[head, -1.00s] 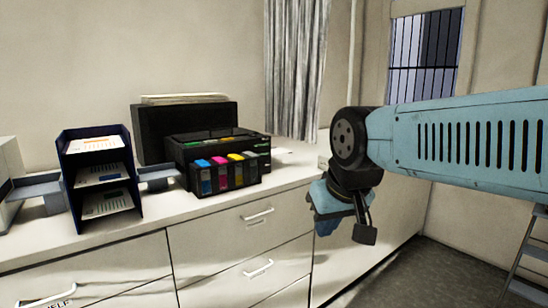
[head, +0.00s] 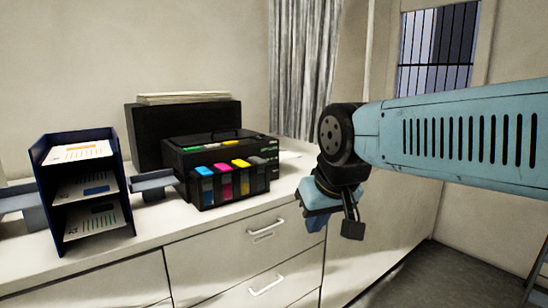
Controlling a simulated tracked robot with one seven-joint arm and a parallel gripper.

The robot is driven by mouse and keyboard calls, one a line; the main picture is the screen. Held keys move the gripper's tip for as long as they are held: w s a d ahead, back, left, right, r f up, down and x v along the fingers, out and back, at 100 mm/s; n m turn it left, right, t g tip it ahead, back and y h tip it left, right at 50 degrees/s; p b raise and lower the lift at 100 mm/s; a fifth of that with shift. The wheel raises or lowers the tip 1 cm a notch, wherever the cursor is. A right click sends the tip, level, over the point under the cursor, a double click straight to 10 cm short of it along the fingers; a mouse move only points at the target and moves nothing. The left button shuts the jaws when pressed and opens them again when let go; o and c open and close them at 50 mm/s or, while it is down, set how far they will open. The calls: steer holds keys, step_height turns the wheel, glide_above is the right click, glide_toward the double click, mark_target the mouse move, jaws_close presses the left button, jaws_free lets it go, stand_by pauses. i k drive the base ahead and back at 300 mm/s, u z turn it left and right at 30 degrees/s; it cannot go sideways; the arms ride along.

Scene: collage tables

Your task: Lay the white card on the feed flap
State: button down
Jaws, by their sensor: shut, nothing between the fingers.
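A black printer (head: 222,165) with coloured ink tanks at its front stands on the white counter. Behind it is a black upright panel or box (head: 150,135) with pale sheets (head: 190,98) along its top; I cannot tell whether this is the feed flap. I cannot pick out the white card for certain; a small pale flat patch (head: 288,154) lies on the counter right of the printer. My gripper (head: 335,222) hangs right of the printer, in front of the counter's drawers in the picture. It is shut and empty, and its fingertips are partly hard to make out.
A dark blue tray rack (head: 127,195) with printed sheets (head: 80,152) stands left of the printer. A grey-blue bracket-like piece (head: 153,182) sits between them. White drawers with handles (head: 267,230) face me. A grey curtain (head: 302,70) hangs behind.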

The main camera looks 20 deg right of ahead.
mark_target(286, 155)
steer(key=i, duration=1.05)
steer(key=z, duration=0.05)
